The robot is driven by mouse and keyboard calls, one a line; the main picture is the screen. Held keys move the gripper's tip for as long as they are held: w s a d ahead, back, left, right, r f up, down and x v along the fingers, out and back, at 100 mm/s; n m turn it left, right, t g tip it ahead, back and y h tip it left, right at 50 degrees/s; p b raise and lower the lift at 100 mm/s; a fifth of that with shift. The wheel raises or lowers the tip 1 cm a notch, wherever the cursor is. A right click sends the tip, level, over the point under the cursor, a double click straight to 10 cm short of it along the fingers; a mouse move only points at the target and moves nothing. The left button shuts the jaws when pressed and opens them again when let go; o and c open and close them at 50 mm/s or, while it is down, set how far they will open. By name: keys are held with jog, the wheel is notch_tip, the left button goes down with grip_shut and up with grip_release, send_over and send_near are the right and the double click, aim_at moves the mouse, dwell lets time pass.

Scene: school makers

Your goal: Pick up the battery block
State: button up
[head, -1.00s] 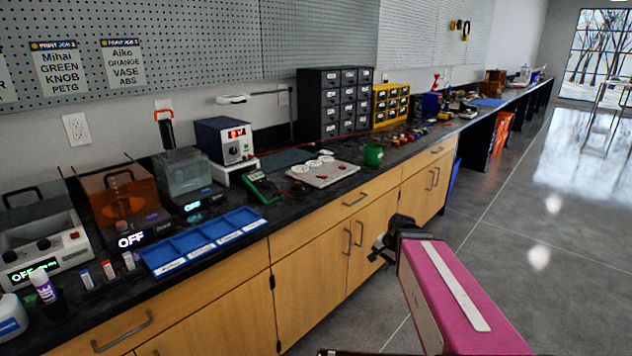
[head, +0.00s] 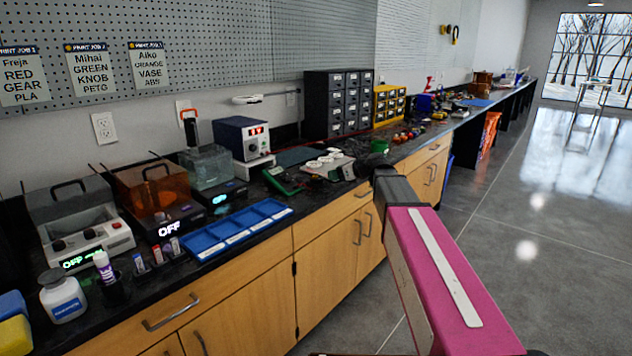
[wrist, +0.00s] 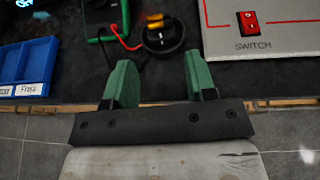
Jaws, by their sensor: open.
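My gripper (wrist: 158,60) is open, its two green fingers spread apart over the dark counter edge in the wrist view, with nothing held between them. Beyond the fingertips lies a small dark object with a yellow-orange part (wrist: 160,38); I cannot tell for certain that it is the battery block. A red lead runs close to its left side. In the head view my arm reaches toward the counter and its end hides part of the worktop, so I cannot make out a battery block there.
A green multimeter (head: 283,181) lies left of my gripper. A pale switch board (wrist: 260,25) is at right in the wrist view. A blue compartment tray (head: 238,230) sits further left. Wooden cabinet doors (head: 330,262) stand below the counter edge.

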aim_at(317, 176)
jog(key=x, duration=0.9)
jog(key=shift+s, duration=0.1)
jog(key=c, duration=0.7)
jog(key=shift+o, duration=0.2)
